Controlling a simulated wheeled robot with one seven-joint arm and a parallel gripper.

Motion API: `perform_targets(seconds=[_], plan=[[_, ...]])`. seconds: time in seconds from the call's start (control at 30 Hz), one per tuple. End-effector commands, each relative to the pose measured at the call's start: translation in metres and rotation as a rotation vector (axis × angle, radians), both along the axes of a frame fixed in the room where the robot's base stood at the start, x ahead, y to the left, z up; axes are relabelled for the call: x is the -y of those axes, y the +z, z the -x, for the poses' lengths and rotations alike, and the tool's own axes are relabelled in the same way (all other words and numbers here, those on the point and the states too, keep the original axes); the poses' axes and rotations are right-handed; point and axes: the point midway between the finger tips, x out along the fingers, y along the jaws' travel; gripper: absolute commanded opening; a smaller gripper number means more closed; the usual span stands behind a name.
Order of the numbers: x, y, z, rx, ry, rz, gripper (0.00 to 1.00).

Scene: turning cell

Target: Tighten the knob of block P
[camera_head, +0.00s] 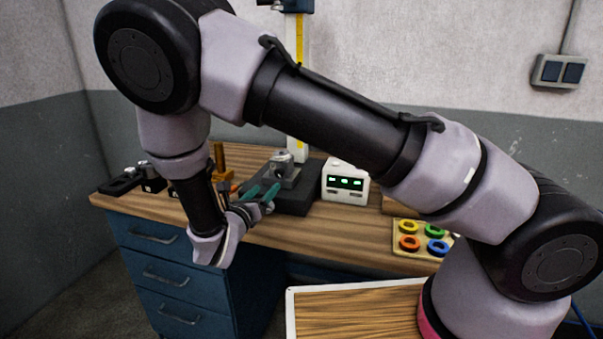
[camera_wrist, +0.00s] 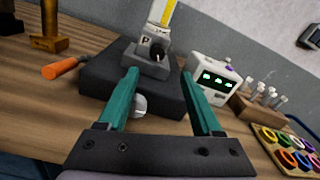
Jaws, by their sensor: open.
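Block P (camera_wrist: 148,66) is a grey metal block with a "P" label, standing on a black base (camera_wrist: 95,75). In the head view the block (camera_head: 285,178) sits on the same base behind my gripper. A dark round part (camera_wrist: 157,51) shows on the block's face. A pale silver rounded piece (camera_wrist: 139,105) shows at the base's front, beside my left finger; I cannot tell which of these is the knob. My gripper (camera_wrist: 159,75) has two teal fingers, open and empty, pointing toward the block. In the head view my gripper (camera_head: 263,190) is in front of the base.
A white device with green lights (camera_wrist: 213,78) stands right of the base. Right of it are a wooden rack (camera_wrist: 258,112) and a tray of coloured rings (camera_head: 397,243). An orange-handled tool (camera_wrist: 65,67) lies left, near a brass post (camera_wrist: 52,35). A yellow-marked column (camera_head: 298,90) rises behind.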

Motion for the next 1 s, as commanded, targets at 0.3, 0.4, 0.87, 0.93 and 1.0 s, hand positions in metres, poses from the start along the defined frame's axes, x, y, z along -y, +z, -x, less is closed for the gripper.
perform_targets(seconds=[0.3,0.4,0.87,0.93,1.0], plan=[[0.003,-0.005,-0.026,0.005,0.029,0.028,0.67],[0.01,-0.004,-0.045,0.005,0.027,0.028,0.67],[0.029,-0.005,-0.099,0.004,0.03,0.026,0.67],[0.03,-0.005,-0.1,0.004,0.03,0.027,0.67],[0.03,-0.005,-0.1,0.003,0.031,0.027,0.67]])
